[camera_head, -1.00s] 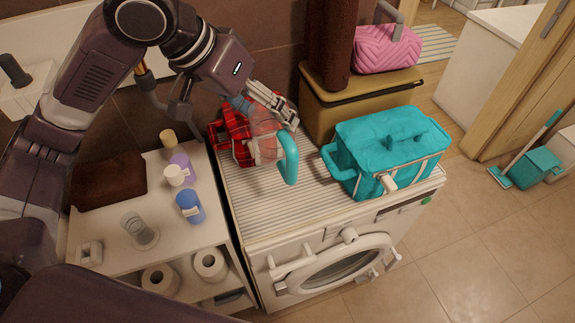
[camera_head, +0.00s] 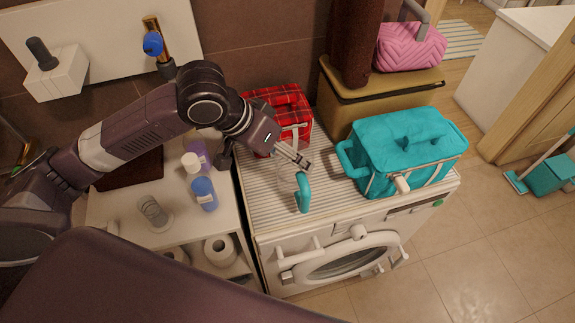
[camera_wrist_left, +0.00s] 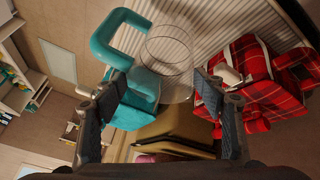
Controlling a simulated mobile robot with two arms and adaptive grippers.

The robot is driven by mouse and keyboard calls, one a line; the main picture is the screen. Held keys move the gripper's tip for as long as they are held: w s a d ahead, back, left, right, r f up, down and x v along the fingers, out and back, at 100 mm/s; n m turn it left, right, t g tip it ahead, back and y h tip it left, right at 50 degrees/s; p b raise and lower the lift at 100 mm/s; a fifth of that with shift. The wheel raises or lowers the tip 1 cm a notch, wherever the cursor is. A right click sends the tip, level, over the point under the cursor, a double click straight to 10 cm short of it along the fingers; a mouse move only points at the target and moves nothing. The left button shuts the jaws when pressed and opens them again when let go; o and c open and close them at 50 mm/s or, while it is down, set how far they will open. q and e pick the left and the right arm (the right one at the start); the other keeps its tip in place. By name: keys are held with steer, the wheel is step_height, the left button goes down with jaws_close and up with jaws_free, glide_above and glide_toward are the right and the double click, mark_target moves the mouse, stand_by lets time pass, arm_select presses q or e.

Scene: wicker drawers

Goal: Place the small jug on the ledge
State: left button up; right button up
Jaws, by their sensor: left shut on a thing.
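The small jug has a clear, hard-to-see body and a thick teal handle (camera_head: 303,194). It is over the striped top of the washing machine (camera_head: 267,205), near its front left. I cannot tell whether it touches the top. My left gripper (camera_head: 298,160) is shut on the jug from the back left. In the left wrist view the jug's clear body (camera_wrist_left: 168,50) lies between and beyond my fingertips (camera_wrist_left: 161,78), with its handle to the left. No surface is clearly identifiable as the ledge. My right gripper is not in view.
A red plaid bag (camera_head: 283,98) sits behind the jug, and a teal bag (camera_head: 402,145) stands right of it. A white shelf unit (camera_head: 176,235) on the left carries several bottles and a glass. A tan box (camera_head: 372,98) is behind. The machine's front left top is clear.

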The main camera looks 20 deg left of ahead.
mark_target(288, 167)
arm_select(q)
steer(key=shift+f, duration=2.15)
steer(key=o, duration=1.6)
steer(key=shift+f, duration=0.1)
